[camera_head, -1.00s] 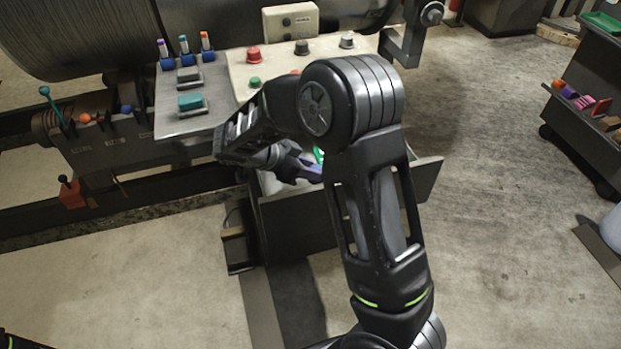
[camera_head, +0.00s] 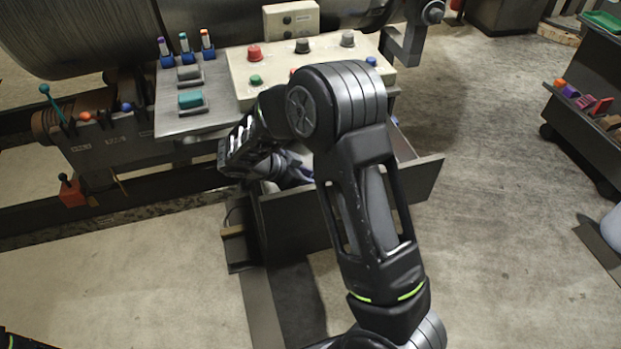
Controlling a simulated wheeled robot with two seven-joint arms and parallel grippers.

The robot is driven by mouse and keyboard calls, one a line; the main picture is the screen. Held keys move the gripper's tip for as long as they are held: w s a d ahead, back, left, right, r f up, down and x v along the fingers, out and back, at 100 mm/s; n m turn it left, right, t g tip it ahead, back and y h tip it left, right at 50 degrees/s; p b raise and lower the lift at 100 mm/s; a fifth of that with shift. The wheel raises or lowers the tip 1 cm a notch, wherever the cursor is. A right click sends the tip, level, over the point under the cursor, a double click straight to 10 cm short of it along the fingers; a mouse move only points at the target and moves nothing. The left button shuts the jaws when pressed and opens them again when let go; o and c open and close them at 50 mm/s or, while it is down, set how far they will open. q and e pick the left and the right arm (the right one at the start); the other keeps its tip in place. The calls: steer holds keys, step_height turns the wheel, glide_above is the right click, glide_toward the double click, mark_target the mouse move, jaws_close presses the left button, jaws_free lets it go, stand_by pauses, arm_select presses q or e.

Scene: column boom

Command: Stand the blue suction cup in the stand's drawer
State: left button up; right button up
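The stand's drawer (camera_head: 290,222) is pulled open below the control panel, and my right arm crosses in front of it. My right gripper (camera_head: 292,176) is at the left part of the drawer, low and partly hidden by its own wrist. Its fingertips are too small and covered to show whether they are open or hold something. A small blue thing (camera_head: 395,120) shows at the drawer's back right; I cannot tell if it is the suction cup. No blue suction cup can be clearly made out. My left gripper is out of view.
The control panel (camera_head: 228,77) with several knobs sits above the drawer. A grey plate (camera_head: 170,125) with markers and switches lies left of it. A dark cart (camera_head: 590,75) with coloured items stands at right. The floor (camera_head: 500,220) between is clear.

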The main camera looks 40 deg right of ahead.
steer(key=shift+o, duration=1.2)
steer(key=shift+r, duration=0.15)
steer(key=v, duration=1.2)
